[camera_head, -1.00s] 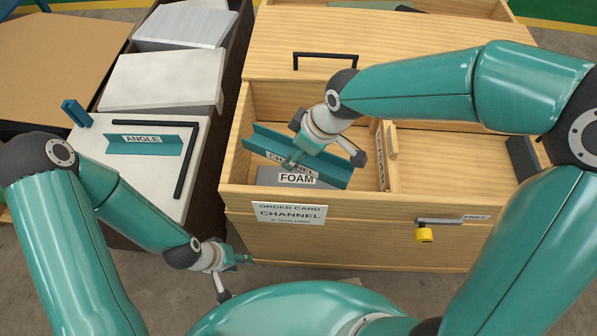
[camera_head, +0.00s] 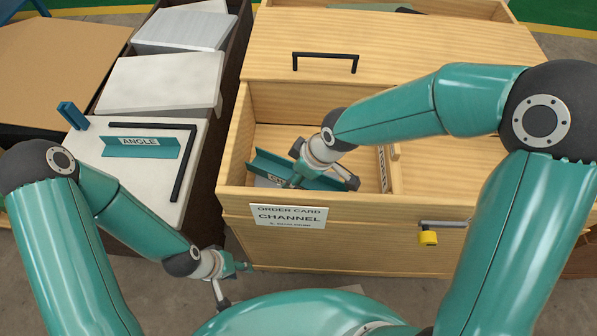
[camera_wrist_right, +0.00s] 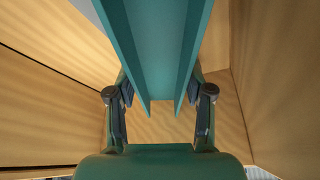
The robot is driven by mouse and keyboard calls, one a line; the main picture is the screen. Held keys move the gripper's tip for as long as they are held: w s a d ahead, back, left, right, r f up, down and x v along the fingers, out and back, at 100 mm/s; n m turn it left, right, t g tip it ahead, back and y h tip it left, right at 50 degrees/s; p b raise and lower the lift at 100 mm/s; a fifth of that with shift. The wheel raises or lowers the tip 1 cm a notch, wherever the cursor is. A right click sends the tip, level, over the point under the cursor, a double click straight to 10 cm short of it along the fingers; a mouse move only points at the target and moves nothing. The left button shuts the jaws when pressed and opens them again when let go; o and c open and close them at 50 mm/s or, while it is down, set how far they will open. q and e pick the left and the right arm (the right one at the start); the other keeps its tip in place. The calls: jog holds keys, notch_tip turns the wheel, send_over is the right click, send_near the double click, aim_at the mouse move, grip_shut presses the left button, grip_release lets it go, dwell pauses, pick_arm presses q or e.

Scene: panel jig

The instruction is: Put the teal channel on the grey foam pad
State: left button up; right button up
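The teal channel (camera_head: 312,180) is in the left compartment of the wooden drawer (camera_head: 330,232), slanting down to the right. My right gripper (camera_head: 318,180) reaches in from the right and is shut on it. In the right wrist view the channel (camera_wrist_right: 155,45) runs between the two fingers (camera_wrist_right: 160,95). A sliver of the grey foam pad (camera_head: 262,182) shows at the channel's left end. The rest is hidden by the channel and the drawer front, so I cannot tell whether they touch. My left gripper (camera_head: 238,284) is open and empty, low left of the drawer.
A teal angle (camera_head: 140,148) labelled ANGLE lies on a white top at left, beside a black L-shaped bar (camera_head: 184,165). An order card (camera_head: 289,215) reading CHANNEL is on the drawer front. A divider (camera_head: 385,168) stands right of the channel.

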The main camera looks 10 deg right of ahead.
jog(key=o, duration=0.5)
jog(key=shift+c, duration=0.2)
jog(key=shift+r, duration=0.15)
jog(key=p+v, duration=0.3)
jog(key=v, duration=0.9)
